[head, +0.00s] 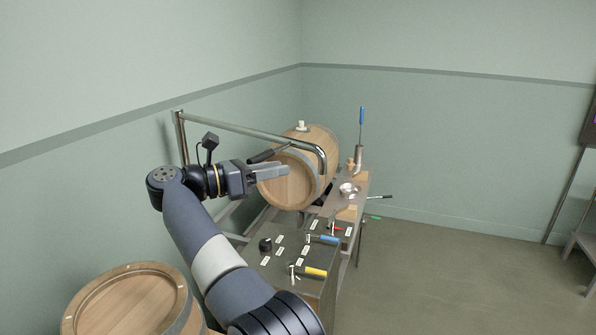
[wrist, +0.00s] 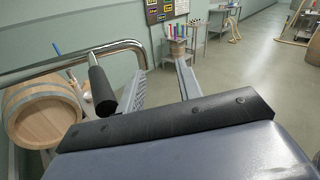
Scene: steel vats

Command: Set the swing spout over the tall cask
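The swing spout (head: 250,132) is a steel pipe on a post at the left. Its bent-down end hangs in front of the lying cask (head: 287,182). The spout has a black grip handle (head: 262,156), seen also in the wrist view (wrist: 101,92). An upright wooden cask (head: 128,303) stands at lower left, partly cut off; the spout's end is well away from it. My gripper (head: 288,171) is beside the handle. In the wrist view its fingers (wrist: 161,68) are apart and empty, with the handle left of the left finger.
A steel bench (head: 290,285) with blue, red and yellow handled valves and white labels lies below the spout. A blue-handled tool (head: 361,125) stands upright beyond. The green wall is close on the left; the floor at right (head: 450,270) is clear.

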